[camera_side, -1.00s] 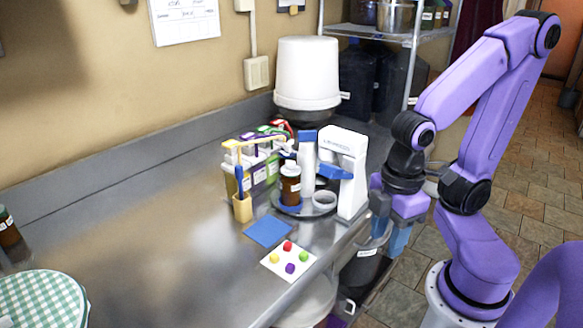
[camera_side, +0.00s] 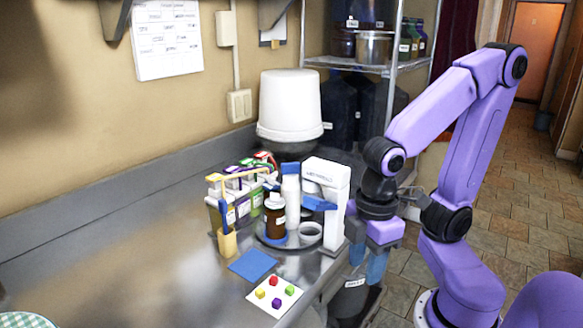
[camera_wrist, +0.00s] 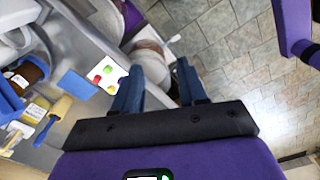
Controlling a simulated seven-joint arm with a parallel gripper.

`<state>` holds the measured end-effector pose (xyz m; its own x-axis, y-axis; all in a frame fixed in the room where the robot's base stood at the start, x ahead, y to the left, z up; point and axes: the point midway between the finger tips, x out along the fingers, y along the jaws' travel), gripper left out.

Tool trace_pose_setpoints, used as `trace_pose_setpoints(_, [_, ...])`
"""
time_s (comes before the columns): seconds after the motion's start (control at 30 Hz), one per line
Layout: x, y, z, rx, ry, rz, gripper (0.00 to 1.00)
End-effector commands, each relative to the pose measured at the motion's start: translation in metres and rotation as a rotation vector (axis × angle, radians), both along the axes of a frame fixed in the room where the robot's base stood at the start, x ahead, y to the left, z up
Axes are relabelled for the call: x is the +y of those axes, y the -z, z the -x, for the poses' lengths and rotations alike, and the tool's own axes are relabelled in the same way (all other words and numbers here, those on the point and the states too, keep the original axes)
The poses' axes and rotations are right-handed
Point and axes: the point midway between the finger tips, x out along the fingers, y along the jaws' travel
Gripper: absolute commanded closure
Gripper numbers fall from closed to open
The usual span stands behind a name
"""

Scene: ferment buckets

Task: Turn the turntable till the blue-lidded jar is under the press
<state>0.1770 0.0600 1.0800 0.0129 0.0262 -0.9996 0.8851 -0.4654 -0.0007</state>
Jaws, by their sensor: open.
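The dark round turntable (camera_side: 262,240) sits on the steel counter, partly hidden. The white press (camera_side: 328,178) with blue parts stands at its right. A brown jar with a white cap (camera_side: 275,218) stands upright on the turntable's front left; it seems to show in the wrist view (camera_wrist: 36,66). A white ring (camera_side: 310,232) lies at the turntable's right. My gripper (camera_side: 367,262) is open and empty, right of the press, apart from the turntable. Its fingers show in the wrist view (camera_wrist: 157,70).
Several cartons (camera_side: 222,218) stand left, a white bucket (camera_side: 290,105) behind. The left counter is mostly clear.

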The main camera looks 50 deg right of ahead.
Motion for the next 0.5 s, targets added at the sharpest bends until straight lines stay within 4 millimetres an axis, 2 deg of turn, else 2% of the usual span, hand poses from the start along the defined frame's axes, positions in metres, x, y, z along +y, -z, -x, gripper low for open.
trace_pose_setpoints(0.13, [0.016,-0.026,-0.044,-0.003,0.037,0.001,0.58])
trace_pose_setpoints(0.27, [0.023,-0.054,-0.093,-0.002,0.071,0.006,0.58])
trace_pose_setpoints(0.37, [0.02,-0.074,-0.131,-0.002,0.095,0.01,0.58])
trace_pose_setpoints(0.5, [0.005,-0.101,-0.183,0.001,0.13,0.014,0.58])
